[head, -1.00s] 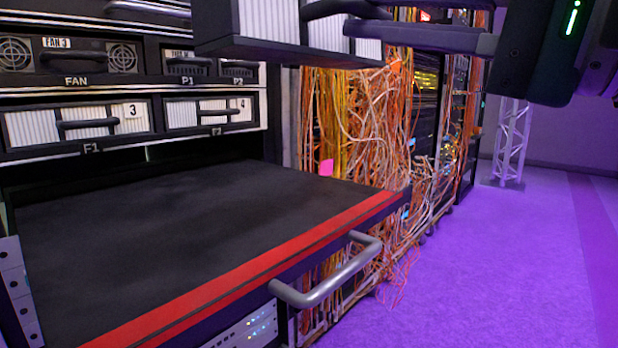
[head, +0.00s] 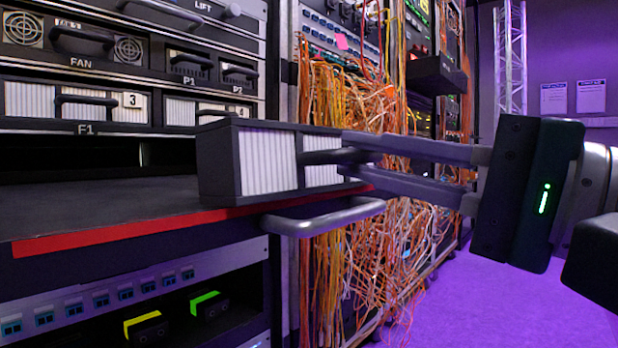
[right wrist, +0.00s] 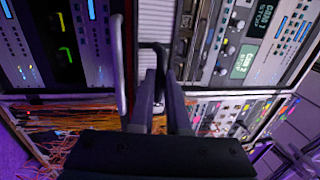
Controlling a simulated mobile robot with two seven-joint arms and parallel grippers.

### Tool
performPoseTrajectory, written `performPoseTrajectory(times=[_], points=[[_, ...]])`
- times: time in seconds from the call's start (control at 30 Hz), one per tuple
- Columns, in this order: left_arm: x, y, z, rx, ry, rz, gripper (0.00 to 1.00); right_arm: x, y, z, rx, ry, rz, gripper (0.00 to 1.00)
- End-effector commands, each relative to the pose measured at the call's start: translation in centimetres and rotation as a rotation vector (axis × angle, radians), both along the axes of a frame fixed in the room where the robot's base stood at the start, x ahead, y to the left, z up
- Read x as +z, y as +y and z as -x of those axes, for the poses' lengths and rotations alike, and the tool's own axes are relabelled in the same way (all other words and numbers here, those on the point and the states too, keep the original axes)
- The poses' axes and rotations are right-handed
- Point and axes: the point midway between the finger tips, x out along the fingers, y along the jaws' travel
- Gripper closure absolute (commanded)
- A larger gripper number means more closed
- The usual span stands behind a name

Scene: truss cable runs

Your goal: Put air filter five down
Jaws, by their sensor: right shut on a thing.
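The air filter (head: 268,163), a dark box with white pleated panels and a front handle, is at the front right part of the pulled-out black shelf (head: 110,208) in the head view. Its base is at the level of the red front strip; I cannot tell whether it rests on the shelf. No number shows on it. My right gripper (head: 345,150) comes in from the right and is shut on the filter's handle. In the right wrist view the filter (right wrist: 147,40) shows partly beyond the fingers. My left gripper is not in view.
A grey bar handle (head: 322,217) sticks out from the shelf front. Filter 3 (head: 35,102) sits in the rack above, with filter 4 beside it, partly hidden. The shelf's left part is bare. Orange cables (head: 355,250) hang to the right.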

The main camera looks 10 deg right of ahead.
Motion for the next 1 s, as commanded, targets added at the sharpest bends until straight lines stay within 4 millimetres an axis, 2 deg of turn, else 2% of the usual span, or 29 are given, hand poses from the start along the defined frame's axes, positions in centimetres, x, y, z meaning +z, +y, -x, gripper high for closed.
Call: performPoseTrajectory(times=[0.2,0.23,0.5,0.8,1.0], points=[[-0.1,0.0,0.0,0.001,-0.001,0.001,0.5,-0.1,0.0,0.0,0.0,-0.001,-0.001,1.0],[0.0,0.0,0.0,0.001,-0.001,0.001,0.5,-0.1,0.0,0.0,0.0,0.001,0.001,0.84],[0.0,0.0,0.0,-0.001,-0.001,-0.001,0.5,-0.1,0.0,0.0,0.0,0.001,0.001,0.56],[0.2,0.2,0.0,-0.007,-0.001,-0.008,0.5,0.1,-0.1,0.1,0.0,0.002,0.001,0.56],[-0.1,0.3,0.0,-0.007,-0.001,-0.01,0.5,-0.6,-1.8,2.3,-0.001,0.006,0.005,0.56]])
